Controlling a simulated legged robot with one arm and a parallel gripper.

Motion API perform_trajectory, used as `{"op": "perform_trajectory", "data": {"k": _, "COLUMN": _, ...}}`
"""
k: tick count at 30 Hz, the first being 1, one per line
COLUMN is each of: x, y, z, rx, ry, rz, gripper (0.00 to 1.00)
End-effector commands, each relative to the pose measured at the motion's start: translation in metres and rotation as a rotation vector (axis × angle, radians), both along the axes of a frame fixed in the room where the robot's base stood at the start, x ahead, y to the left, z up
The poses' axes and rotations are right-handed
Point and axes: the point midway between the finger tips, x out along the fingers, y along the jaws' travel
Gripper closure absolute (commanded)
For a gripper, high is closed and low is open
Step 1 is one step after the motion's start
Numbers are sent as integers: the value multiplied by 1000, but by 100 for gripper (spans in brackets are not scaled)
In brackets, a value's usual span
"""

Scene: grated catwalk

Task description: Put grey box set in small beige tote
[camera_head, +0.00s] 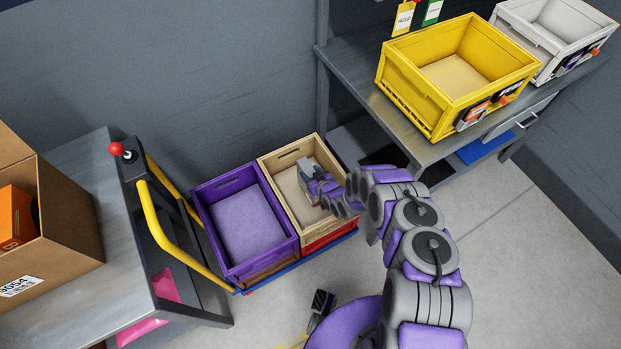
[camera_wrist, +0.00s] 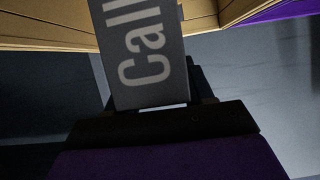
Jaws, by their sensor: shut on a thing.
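The small beige tote (camera_head: 283,168) stands in the middle of the head view, beside a purple tote. My gripper (camera_head: 318,184) is over the beige tote's opening, toward its right side. It is shut on the grey box set (camera_head: 305,170), of which only a small part shows in the head view. In the wrist view the grey box set (camera_wrist: 140,50) fills the upper middle, with pale lettering reading "Calli". The beige tote's wall (camera_wrist: 45,30) shows behind it there. I cannot tell whether the box touches the tote.
The purple tote (camera_head: 199,198) stands left of the beige one, both on a low blue base. A yellow crate (camera_head: 420,95) and a white crate (camera_head: 535,45) are on a bench at upper right. A yellow-handled cart (camera_head: 165,235) is at left. The floor at lower right is clear.

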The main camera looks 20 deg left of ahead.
Motion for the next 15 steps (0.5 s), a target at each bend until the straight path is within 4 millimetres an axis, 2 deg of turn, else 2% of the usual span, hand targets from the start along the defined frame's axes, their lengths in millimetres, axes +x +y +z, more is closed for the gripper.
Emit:
{"op": "perform_trajectory", "data": {"k": 6, "x": 0, "y": 3, "z": -29, "rx": -1, "ry": -3, "rz": 0, "gripper": 100}}
{"op": "perform_trajectory", "data": {"k": 13, "x": 0, "y": 3, "z": -30, "rx": -2, "ry": -2, "rz": 1, "gripper": 100}}
{"op": "perform_trajectory", "data": {"k": 14, "x": 0, "y": 3, "z": -30, "rx": -2, "ry": -2, "rz": 1, "gripper": 46}}
{"op": "perform_trajectory", "data": {"k": 15, "x": 0, "y": 3, "z": -30, "rx": -1, "ry": -1, "rz": 1, "gripper": 43}}
